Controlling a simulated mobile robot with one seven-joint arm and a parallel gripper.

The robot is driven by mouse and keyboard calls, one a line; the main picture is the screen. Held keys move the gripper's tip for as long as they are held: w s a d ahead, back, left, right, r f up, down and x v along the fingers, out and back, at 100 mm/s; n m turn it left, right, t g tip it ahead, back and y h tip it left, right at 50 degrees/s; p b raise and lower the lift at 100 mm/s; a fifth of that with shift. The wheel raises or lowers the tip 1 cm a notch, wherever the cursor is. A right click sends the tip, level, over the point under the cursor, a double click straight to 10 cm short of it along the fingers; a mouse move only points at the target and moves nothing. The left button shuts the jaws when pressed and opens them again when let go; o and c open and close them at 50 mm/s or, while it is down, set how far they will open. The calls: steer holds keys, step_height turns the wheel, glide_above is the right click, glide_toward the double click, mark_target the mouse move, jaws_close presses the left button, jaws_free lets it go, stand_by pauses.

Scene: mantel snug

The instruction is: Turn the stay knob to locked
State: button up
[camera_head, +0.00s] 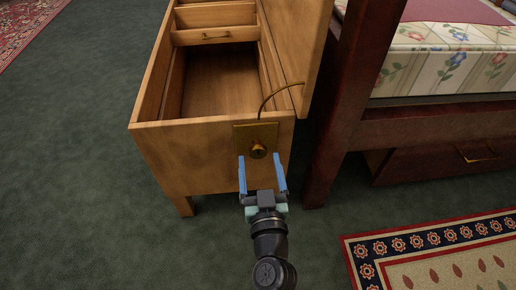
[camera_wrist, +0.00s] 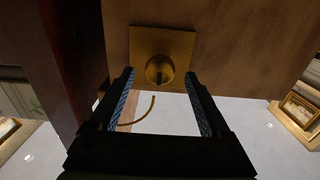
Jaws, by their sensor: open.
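The stay knob (camera_head: 257,151) is a round brass knob on a square brass plate (camera_head: 242,131) on the end face of an open wooden chest (camera_head: 205,158). It also shows in the wrist view (camera_wrist: 160,70), with a dark slot at its lower middle. A thin curved brass stay (camera_head: 275,93) runs from above the plate towards the raised lid (camera_head: 312,50). My gripper (camera_head: 262,174) is open and empty, with blue-lined fingers just in front of and below the knob. In the wrist view, the fingertips (camera_wrist: 159,76) sit either side of the knob, apart from it.
A dark red wooden bed frame (camera_head: 335,130) stands close to the right of the chest, with a drawer (camera_head: 440,160) under it. A patterned rug (camera_head: 440,250) lies at the lower right. Green carpet (camera_head: 80,200) is clear at the left.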

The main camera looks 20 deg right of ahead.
mark_target(258, 155)
steer(key=shift+x, duration=2)
jaws_close()
